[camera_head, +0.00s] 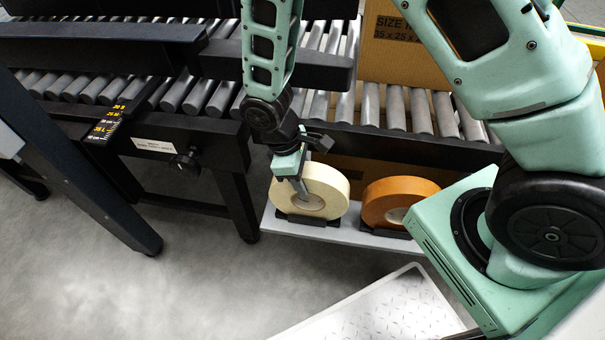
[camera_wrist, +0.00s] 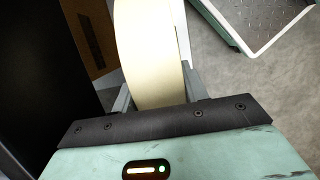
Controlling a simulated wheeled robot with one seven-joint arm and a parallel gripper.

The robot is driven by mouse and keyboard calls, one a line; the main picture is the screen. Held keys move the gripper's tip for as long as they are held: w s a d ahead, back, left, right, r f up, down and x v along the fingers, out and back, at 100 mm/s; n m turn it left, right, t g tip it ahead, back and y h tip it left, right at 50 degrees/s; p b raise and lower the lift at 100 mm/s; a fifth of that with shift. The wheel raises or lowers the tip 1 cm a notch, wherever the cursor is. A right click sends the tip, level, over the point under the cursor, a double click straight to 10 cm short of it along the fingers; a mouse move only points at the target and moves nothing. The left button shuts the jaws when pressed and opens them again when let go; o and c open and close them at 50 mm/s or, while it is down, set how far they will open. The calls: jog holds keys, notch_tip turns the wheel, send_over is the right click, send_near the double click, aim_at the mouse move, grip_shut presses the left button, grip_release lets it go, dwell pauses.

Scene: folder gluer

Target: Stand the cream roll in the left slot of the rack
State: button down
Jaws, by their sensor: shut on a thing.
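The cream roll (camera_head: 326,190) stands on edge at the left of the low grey rack (camera_head: 345,236), in the left black holder (camera_head: 300,219). My gripper (camera_head: 300,184) reaches down from above and is shut on the roll's upper left part. In the wrist view the cream roll (camera_wrist: 148,55) rises between the two fingers (camera_wrist: 155,98). Its lower edge there is hidden behind the gripper body. Whether its bottom rests fully in the slot is hard to tell.
An orange-brown roll (camera_head: 398,187) stands in the right holder, close beside the cream one. The roller conveyor (camera_head: 400,110) runs behind and above the rack, with a cardboard box (camera_head: 385,55) on it. A metal tread plate (camera_head: 375,308) lies in front. Grey floor is free at left.

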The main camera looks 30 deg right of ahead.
jog(key=c, duration=0.7)
grip_release()
jog(key=shift+r, duration=0.15)
jog(key=p+v, duration=0.5)
jog(key=v, duration=1.2)
jog(key=shift+r, duration=0.15)
jog(key=s+r+m+t+y, duration=0.1)
jog(key=s+r+m+y, duration=0.1)
jog(key=s+r, duration=0.5)
jog(key=s+r+m+t+y, duration=0.1)
jog(key=s+r, duration=0.3)
jog(key=s, duration=0.6)
jog(key=r+p, duration=1.4)
jog(key=p, duration=0.1)
jog(key=r+p, duration=0.7)
jog(key=r, duration=0.1)
jog(key=shift+s+a+p, duration=0.1)
jog(key=shift+a+p, duration=0.2)
jog(key=shift+a, duration=0.05)
